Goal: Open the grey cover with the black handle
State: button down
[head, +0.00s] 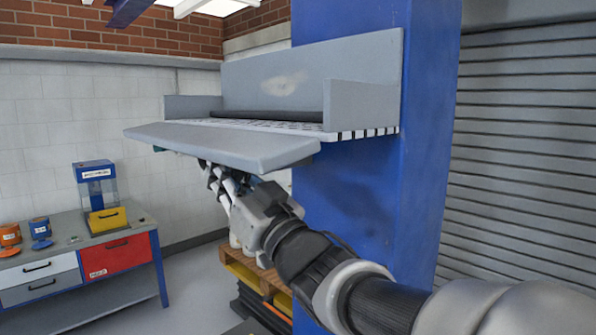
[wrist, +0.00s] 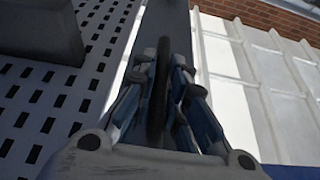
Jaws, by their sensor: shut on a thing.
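The grey cover (head: 225,145) is a long flat panel on the front of the grey housing on a blue column. It lies folded outward, nearly level, with a gap above it showing the inside. My gripper (head: 214,174) is under its front edge, reaching up from below. In the wrist view the fingers (wrist: 160,100) are closed around the black handle (wrist: 158,85), a thin curved bar. The grey cover (wrist: 168,18) runs behind it there. The handle is hidden in the head view.
A black roller (head: 266,115) and a perforated plate (wrist: 60,85) show inside the housing (head: 310,75). The blue column (head: 375,200) stands close behind my arm. A workbench (head: 75,245) is at lower left; a pallet (head: 255,275) sits below my gripper.

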dwell(0.3)
jog(key=m+h, duration=0.1)
jog(key=m, duration=0.1)
jog(key=s+r+m+t+h, duration=0.1)
jog(key=m, duration=0.1)
jog(key=a+r+m+t+b, duration=0.1)
jog(key=m, duration=0.1)
jog(key=shift+s+r+h, duration=0.1)
jog(key=shift+s+h, duration=0.1)
jog(key=shift+h, duration=0.2)
jog(key=c, duration=1.9)
grip_release()
jog(key=v, duration=1.2)
jog(key=shift+f, duration=0.2)
